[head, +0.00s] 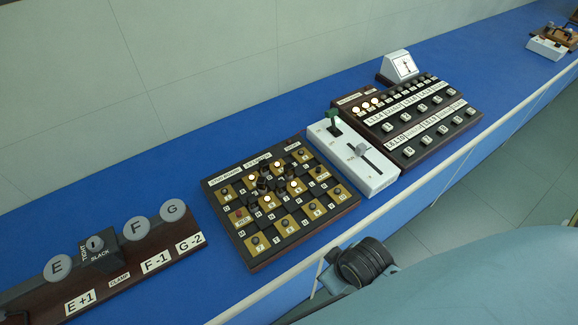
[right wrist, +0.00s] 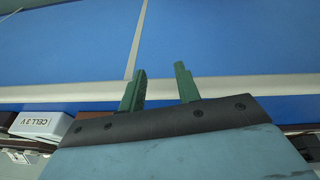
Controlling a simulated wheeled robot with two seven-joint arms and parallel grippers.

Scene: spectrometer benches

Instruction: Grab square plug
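I cannot make out a square plug for certain. Several small dark pieces (head: 263,184) stand near the middle of a black and gold chequered panel (head: 252,258) in the head view, too small to tell their shapes. My right gripper (right wrist: 160,76) shows in the right wrist view with its two green fingers apart and nothing between them. Blue bench top and a pale strip lie beyond the fingers. My left gripper is in neither view.
Right of the panel stand a white box with a green lever (head: 333,118) and grey slider, then a dark button console (head: 410,162) and a white meter (head: 400,66). A lettered board (head: 150,262) lies left. A white box marked CELL (right wrist: 42,124) shows in the right wrist view.

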